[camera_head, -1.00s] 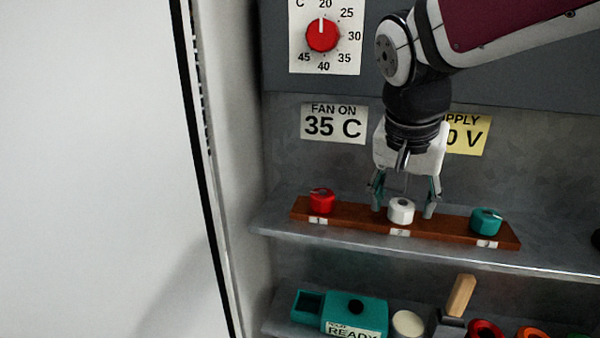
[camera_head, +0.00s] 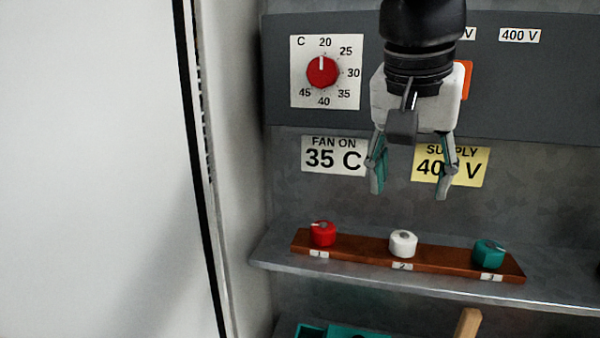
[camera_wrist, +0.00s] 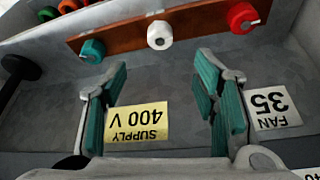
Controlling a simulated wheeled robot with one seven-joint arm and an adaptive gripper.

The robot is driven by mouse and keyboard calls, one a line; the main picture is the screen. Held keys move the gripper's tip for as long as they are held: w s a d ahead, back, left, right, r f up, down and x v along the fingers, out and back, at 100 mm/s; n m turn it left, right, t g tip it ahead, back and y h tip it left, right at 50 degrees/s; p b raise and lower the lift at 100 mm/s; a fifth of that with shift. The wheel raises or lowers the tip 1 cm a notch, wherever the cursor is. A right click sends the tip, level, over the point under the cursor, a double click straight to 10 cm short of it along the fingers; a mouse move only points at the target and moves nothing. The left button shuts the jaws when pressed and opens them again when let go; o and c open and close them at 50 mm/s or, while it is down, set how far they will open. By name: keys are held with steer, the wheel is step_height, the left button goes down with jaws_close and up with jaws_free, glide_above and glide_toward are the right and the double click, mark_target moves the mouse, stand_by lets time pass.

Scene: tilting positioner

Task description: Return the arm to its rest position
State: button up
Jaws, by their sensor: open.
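My gripper (camera_head: 410,185) hangs pointing down in front of the cabinet's back wall, above the upper shelf. Its jaws are apart with nothing between them. In the wrist view my gripper (camera_wrist: 165,95) also shows open, its teal finger pads on either side of bare grey surface. Below it in the head view a white knob (camera_head: 403,243) sits in the middle of a brown wooden strip (camera_head: 358,249), clear of the fingers. A red knob (camera_head: 323,233) sits at the strip's left end and a teal knob (camera_head: 488,253) at its right end.
The upper shelf (camera_head: 400,283) juts out below my gripper. A red dial (camera_head: 322,72) is on the panel at left, above a FAN ON 35 C label (camera_head: 334,155). A yellow SUPPLY label (camera_head: 470,165) is partly behind my gripper. A large white panel (camera_head: 90,170) fills the left.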

steer(key=s+d+f+n+y, duration=0.2)
steer(key=s+f+n, duration=0.4)
steer(key=s+f, duration=0.8)
steer(key=shift+s+d+f+n+y+p, duration=0.25)
steer(key=shift+s+d+n+y+p, duration=0.05)
steer(key=shift+d+p, duration=0.2)
steer(key=shift+d, duration=0.1)
